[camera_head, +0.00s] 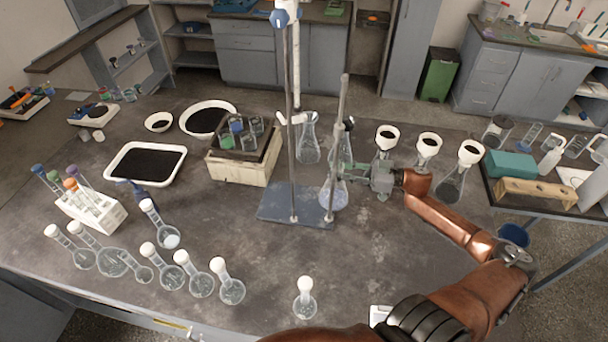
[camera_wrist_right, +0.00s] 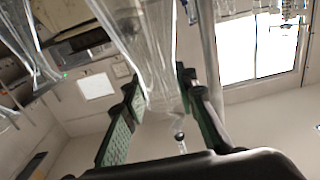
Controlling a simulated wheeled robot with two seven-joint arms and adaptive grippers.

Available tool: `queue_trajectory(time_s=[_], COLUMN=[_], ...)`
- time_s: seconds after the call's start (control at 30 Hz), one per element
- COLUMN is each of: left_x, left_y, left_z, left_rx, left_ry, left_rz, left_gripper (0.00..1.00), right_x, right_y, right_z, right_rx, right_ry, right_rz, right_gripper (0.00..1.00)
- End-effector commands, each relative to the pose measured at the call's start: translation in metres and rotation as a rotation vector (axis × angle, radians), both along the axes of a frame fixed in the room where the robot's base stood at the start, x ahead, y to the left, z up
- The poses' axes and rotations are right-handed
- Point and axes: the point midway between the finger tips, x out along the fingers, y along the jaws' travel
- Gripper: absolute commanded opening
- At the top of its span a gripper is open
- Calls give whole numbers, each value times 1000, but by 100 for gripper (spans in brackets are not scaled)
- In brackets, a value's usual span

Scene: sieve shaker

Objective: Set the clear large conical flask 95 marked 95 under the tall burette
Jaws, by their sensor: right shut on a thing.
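The tall burette (camera_head: 296,75) hangs upright on a stand whose flat blue-grey base (camera_head: 272,207) rests on the table. My right gripper (camera_head: 362,177), coming from the right, is shut on a clear conical flask (camera_head: 334,194). The flask is close to upright, over the right part of the stand base, right of the burette's line. I cannot tell whether it touches the base, and its mark is not readable. In the right wrist view the clear glass (camera_wrist_right: 150,60) lies between the two green-padded fingers. My left gripper is not in view.
Another clear flask (camera_head: 308,145) stands behind the stand. A thin metal rod (camera_head: 340,110) rises beside the held flask. The table front centre is mostly clear around one stoppered flask (camera_head: 305,303).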

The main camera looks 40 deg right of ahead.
Motion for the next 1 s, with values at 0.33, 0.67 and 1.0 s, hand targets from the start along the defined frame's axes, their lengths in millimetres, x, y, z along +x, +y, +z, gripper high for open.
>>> queue_trajectory(time_s=[0.33, 0.67, 1.0], left_x=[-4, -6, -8], left_y=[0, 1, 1], left_z=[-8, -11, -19], left_rx=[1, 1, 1], left_ry=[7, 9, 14], left_rz=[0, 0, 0], left_gripper=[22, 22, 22], right_x=[67, 95, 93], right_y=[52, 72, 70], right_z=[1, -1, -36], right_rx=[1, 1, 2], right_ry=[-4, 1, 3], right_rz=[1, -5, -8], right_gripper=[0, 0, 0])
